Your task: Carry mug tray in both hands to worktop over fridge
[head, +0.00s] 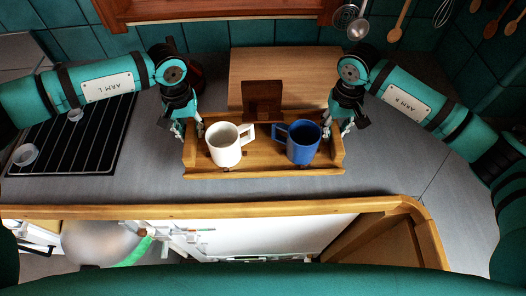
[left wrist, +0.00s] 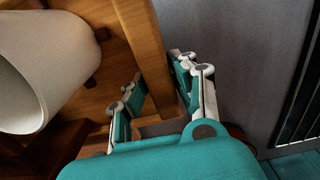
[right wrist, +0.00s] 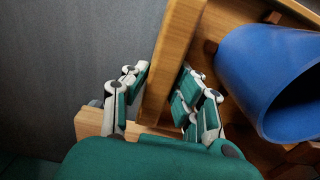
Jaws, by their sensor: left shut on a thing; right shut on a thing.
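The wooden mug tray (head: 262,172) is over the grey worktop (head: 100,190), in the middle of the head view. I cannot tell whether it rests on the surface or is just above it. A white mug (head: 224,148) and a blue mug (head: 303,142) stand upright in it, handles facing each other. My left gripper (head: 188,128) is shut on the tray's left end wall, which also shows in the left wrist view (left wrist: 148,45). My right gripper (head: 340,127) is shut on the right end wall, seen between its fingers in the right wrist view (right wrist: 172,65).
A wooden board (head: 280,65) and a small dark wooden block (head: 262,98) are behind the tray. A black rack (head: 75,140) with small cups lies left. Utensils hang on the tiled wall. The worktop's wooden front edge (head: 240,209) is close, with an open white appliance below. Clear worktop lies right.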

